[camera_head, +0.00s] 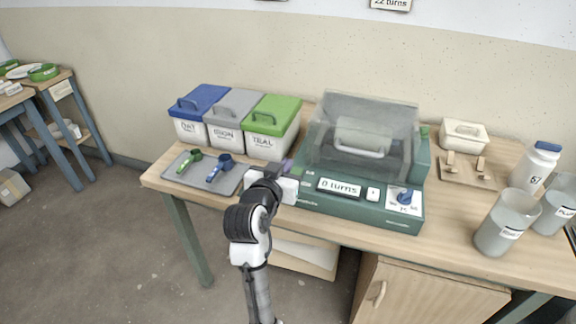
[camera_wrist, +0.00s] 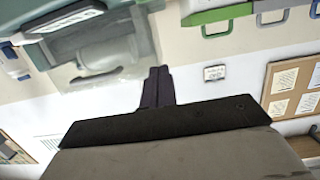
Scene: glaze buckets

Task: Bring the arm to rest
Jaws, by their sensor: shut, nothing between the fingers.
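My gripper (camera_head: 291,170) is at the front edge of the table, just left of the green machine with the "0 turns" display (camera_head: 340,187). In the wrist view my gripper's dark fingers (camera_wrist: 157,86) are together with nothing between them. My arm reaches up from the bottom of the head view and is bent at the elbow. The wrist view looks tilted, with the machine's clear cover (camera_wrist: 100,50) at upper left and the wall beyond. I cannot tell from the head view whether the gripper touches the machine.
Blue (camera_head: 199,100), grey (camera_head: 232,108) and green (camera_head: 271,118) lidded bins stand at the back left. A grey tray (camera_head: 223,187) with two scoops lies before them. Beakers (camera_head: 505,222) and a bottle (camera_head: 535,167) stand at right. Open floor lies left of the table.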

